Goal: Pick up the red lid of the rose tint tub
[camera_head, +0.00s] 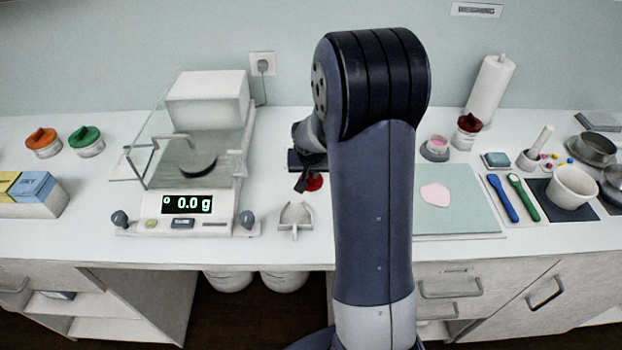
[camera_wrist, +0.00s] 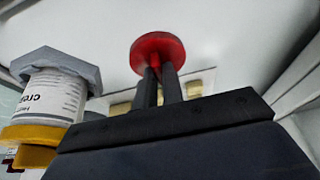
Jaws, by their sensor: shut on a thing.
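A red round lid (camera_wrist: 158,50) is between the two dark fingers of my gripper (camera_wrist: 161,80), at their tips in the wrist view. My gripper is shut on it. In the head view my gripper (camera_head: 305,182) is above the counter, left of my arm, and a bit of the red lid (camera_head: 315,183) shows beside it. I cannot read which is the rose tint tub.
Orange-lidded (camera_head: 42,141) and green-lidded (camera_head: 86,140) tubs stand at far left. A labelled yellow-capped container (camera_wrist: 52,98) is close to my gripper in the wrist view.

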